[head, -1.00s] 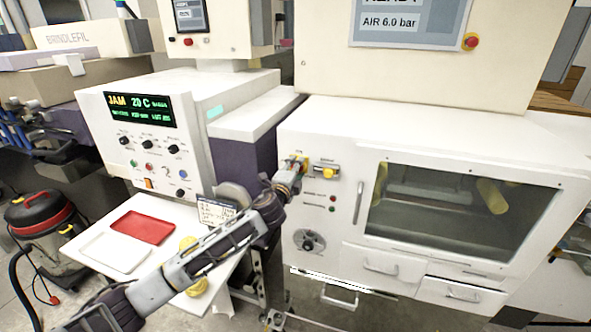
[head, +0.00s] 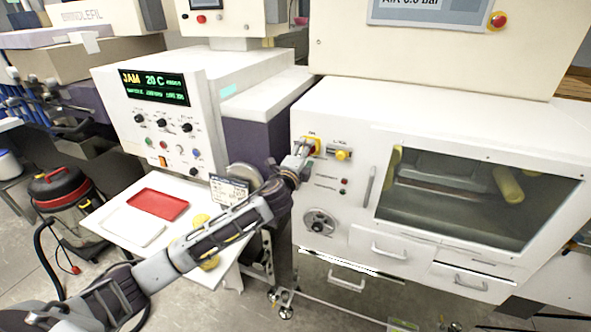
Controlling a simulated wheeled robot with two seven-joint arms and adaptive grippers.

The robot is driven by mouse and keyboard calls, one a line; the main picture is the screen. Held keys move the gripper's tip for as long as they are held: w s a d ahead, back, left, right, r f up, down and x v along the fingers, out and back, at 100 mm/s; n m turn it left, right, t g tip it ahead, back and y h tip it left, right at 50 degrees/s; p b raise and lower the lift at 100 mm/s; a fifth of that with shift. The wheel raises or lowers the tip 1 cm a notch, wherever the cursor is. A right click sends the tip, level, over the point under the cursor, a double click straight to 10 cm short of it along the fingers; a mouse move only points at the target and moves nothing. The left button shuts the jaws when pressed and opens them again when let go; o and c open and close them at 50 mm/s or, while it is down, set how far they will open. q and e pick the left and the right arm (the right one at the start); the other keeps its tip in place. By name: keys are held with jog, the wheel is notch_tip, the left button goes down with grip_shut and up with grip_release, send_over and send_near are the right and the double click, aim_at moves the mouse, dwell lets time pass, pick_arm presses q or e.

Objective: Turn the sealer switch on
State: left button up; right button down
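On the upper left of the white machine's front panel, a rotary switch with a yellow plate and some red (head: 314,146) is partly hidden by my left gripper. A second yellow switch (head: 342,155) sits just right of it, clear of the gripper. Their small labels are too blurred to read, so I cannot tell which one is the sealer switch. My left gripper (head: 304,150) reaches in from the lower left with its tips at the first switch. I cannot tell whether it touches or grips it. My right gripper is out of view.
Below the switches are small red and dark lamps (head: 343,187) and a round dial (head: 320,222). A windowed door (head: 470,190) and drawers are to the right. A control box with a JAM display (head: 155,86) and a table with a red tray (head: 158,204) stand left.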

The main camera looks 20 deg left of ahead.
pick_arm(q)
jog(key=s, duration=0.9)
jog(key=shift+a, duration=0.15)
jog(key=shift+f, duration=0.1)
dwell(0.5)
